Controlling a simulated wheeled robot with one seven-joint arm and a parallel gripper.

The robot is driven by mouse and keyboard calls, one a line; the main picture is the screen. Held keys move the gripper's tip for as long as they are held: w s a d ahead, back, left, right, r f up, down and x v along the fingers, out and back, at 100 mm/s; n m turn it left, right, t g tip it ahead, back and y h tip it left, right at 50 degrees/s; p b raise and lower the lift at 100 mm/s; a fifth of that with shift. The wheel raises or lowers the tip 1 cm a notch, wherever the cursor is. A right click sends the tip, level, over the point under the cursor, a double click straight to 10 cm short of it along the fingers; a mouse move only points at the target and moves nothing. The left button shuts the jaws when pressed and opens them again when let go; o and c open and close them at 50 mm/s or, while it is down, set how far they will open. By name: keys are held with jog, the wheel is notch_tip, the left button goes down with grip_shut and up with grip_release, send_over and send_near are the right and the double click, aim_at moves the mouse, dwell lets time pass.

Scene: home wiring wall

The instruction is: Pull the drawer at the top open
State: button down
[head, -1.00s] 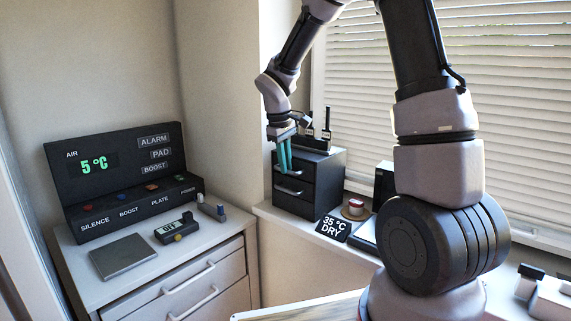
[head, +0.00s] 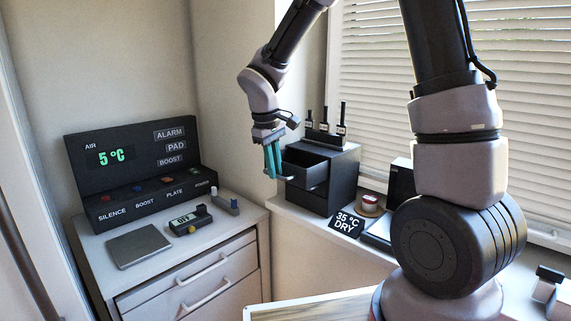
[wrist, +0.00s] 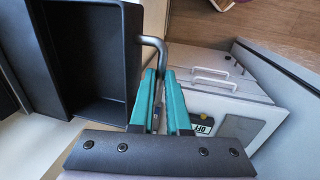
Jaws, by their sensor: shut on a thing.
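The small dark cabinet (head: 340,183) stands on the window sill. Its top drawer (head: 306,173) is pulled out toward the left, and its empty inside shows. In the wrist view the open drawer (wrist: 98,60) fills the upper left, with its grey bar handle (wrist: 155,45) on the right side. My gripper (head: 274,174) is at the front of the drawer. In the wrist view my gripper's teal fingers (wrist: 162,82) are shut on the lower part of the handle, which is partly hidden between them. The drawer below is closed.
A white drawer unit (head: 190,285) with a dark control panel (head: 135,165) stands at the left.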

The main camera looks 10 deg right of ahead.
jog(key=c, duration=0.9)
grip_release()
jog(key=r, duration=0.3)
jog(key=a+r, duration=0.1)
jog(key=r, duration=0.3)
jog(key=s+r, duration=0.1)
jog(key=r, duration=0.2)
jog(key=shift+s+a+r, duration=0.1)
jog(key=shift+a+r, duration=0.2)
jog(key=shift+r, duration=0.05)
jog(key=s+d+r+m+t+y, duration=0.1)
jog(key=s+d+r+m+t, duration=0.1)
jog(key=s+d+m, duration=0.2)
jog(key=s+d+r+m+t+y, duration=0.1)
jog(key=s+d+r+m+t, duration=0.1)
jog(key=s+d, duration=0.4)
jog(key=s+d+r+m+t+y, duration=0.1)
jog(key=s+d+r+m+t, duration=0.1)
jog(key=s+d+r+m, duration=0.2)
jog(key=shift+s+d+m+y, duration=0.15)
jog(key=shift+s+d+m, duration=0.2)
jog(key=shift+d, duration=0.2)
jog(key=shift+s+d+m+y, duration=0.15)
jog(key=shift+s+d+m, duration=0.1)
jog(key=shift+d+m, duration=0.25)
